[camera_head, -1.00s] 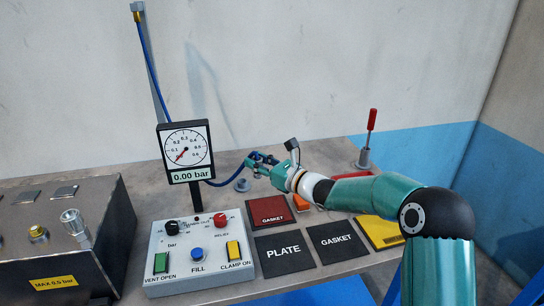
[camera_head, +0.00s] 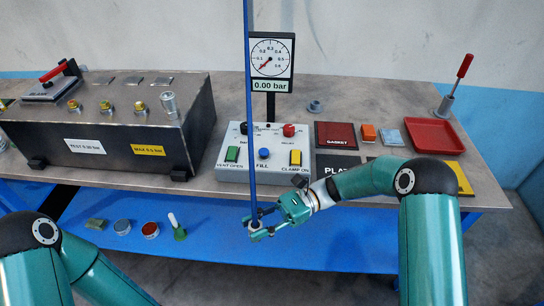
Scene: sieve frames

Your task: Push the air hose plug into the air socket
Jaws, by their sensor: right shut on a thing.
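The blue air hose (camera_head: 251,110) comes down from the top of the picture, in front of the control box, to my right gripper (camera_head: 254,228). My right gripper is shut on the hose's lower end, where the plug is; the fingers mostly hide the plug. It is in front of the bench's front edge. A silver upright fitting (camera_head: 169,104), which looks like the air socket, stands on the right end of the dark metal box's top (camera_head: 183,135). It is up and to the left of the gripper, well apart from it. My left gripper is out of view.
The control box (camera_head: 230,170) with its gauge (camera_head: 270,62) stands between the metal box and the labelled mats. A red tray (camera_head: 435,137) is at right. Small items lie on the blue lower shelf (camera_head: 330,255).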

